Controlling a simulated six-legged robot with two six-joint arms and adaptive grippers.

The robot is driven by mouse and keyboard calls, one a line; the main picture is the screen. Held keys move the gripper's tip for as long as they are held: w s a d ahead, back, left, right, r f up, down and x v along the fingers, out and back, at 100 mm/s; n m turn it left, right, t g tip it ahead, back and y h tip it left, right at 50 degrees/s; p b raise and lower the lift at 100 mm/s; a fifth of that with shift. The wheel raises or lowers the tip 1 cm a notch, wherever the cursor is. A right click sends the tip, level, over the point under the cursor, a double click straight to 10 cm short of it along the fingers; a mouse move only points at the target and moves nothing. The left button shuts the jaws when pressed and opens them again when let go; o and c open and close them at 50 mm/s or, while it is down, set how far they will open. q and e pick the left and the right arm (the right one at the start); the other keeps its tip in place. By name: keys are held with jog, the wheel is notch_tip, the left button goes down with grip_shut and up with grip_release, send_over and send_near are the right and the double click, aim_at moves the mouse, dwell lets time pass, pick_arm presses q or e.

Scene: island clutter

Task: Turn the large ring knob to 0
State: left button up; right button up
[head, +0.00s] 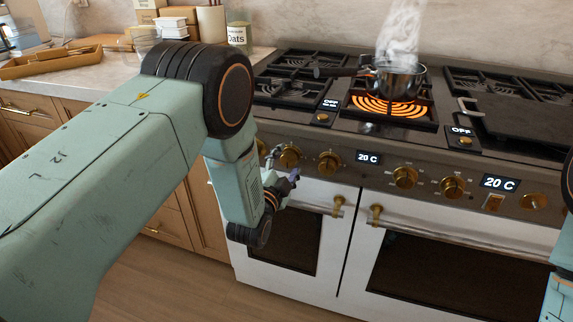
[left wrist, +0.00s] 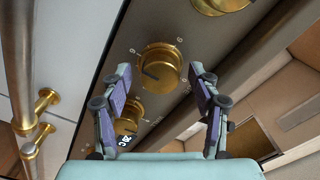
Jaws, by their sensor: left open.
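The stove's control panel (head: 370,174) carries a row of brass knobs. Two other knobs show there, one lower (left wrist: 128,120) and one at the top (left wrist: 222,5). Which is the large ring knob I cannot tell. My left gripper (head: 289,182) is just in front of the panel's left part in the head view, with no visible contact. My right gripper is not in view; part of my right arm shows at the right edge.
A steaming pot (head: 400,82) sits over a glowing orange ring burner (head: 380,108). Displays read 20 C (head: 369,158) and OFF (head: 330,104). Oven door handles (head: 338,206) stick out below the panel. The counter at left holds a wooden tray (head: 50,65) and an oats jar (head: 238,38).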

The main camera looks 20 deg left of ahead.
pick_arm(q)
jog(key=shift+w, duration=0.15)
jog(key=shift+c, duration=0.3)
jog(key=c, duration=1.1)
